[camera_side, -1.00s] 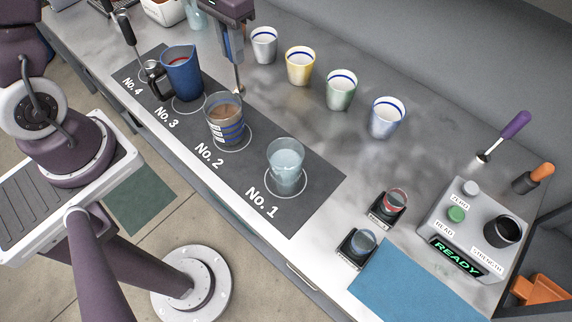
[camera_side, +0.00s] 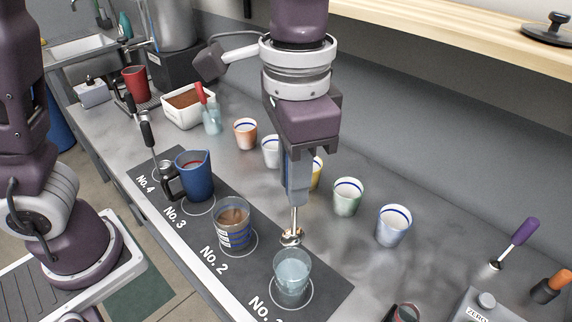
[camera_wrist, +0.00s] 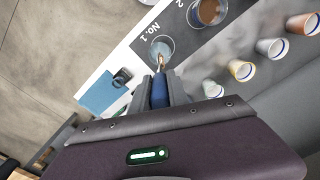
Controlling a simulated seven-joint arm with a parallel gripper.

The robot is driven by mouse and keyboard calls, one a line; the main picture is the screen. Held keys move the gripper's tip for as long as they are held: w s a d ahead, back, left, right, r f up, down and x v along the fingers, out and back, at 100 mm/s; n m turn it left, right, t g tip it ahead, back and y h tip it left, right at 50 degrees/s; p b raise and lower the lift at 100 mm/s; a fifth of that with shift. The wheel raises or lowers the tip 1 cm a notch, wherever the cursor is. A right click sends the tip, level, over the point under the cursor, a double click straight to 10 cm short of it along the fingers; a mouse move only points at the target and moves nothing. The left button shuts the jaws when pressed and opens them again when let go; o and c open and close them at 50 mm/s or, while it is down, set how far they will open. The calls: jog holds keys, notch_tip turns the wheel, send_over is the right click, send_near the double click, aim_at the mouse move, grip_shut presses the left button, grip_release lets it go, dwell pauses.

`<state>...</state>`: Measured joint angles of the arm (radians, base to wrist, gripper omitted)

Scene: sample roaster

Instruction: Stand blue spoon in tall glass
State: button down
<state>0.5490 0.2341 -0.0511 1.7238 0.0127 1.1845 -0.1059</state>
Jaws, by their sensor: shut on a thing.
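My gripper (camera_side: 297,200) is shut on the handle of the blue spoon (camera_wrist: 160,92), which hangs bowl down. The spoon's metal bowl (camera_side: 291,237) shows in the side view just behind and above the rim of a clear glass of water (camera_side: 291,277) on spot No. 1. In the wrist view the bowl lies close to that glass (camera_wrist: 161,46); I cannot tell whether they touch. Another clear glass (camera_side: 211,122), at the back left, holds a red-handled spoon (camera_side: 201,94). I cannot tell which glass the task calls tall.
A glass of brown liquid (camera_side: 234,226) is on No. 2 and a blue jug (camera_side: 195,177) on No. 3. Several small cups, including a green one (camera_side: 347,197) and a white one (camera_side: 393,226), stand in a row behind. A purple-handled tool (camera_side: 515,243) is at the right.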

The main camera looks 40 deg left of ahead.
aim_at(292, 233)
jog(key=shift+s, duration=0.1)
notch_tip(292, 233, down, 16)
jog(key=shift+f, duration=0.1)
dwell(1.1)
jog(key=c, duration=1.2)
grip_release()
notch_tip(292, 233, up, 7)
jog(key=shift+r, duration=0.1)
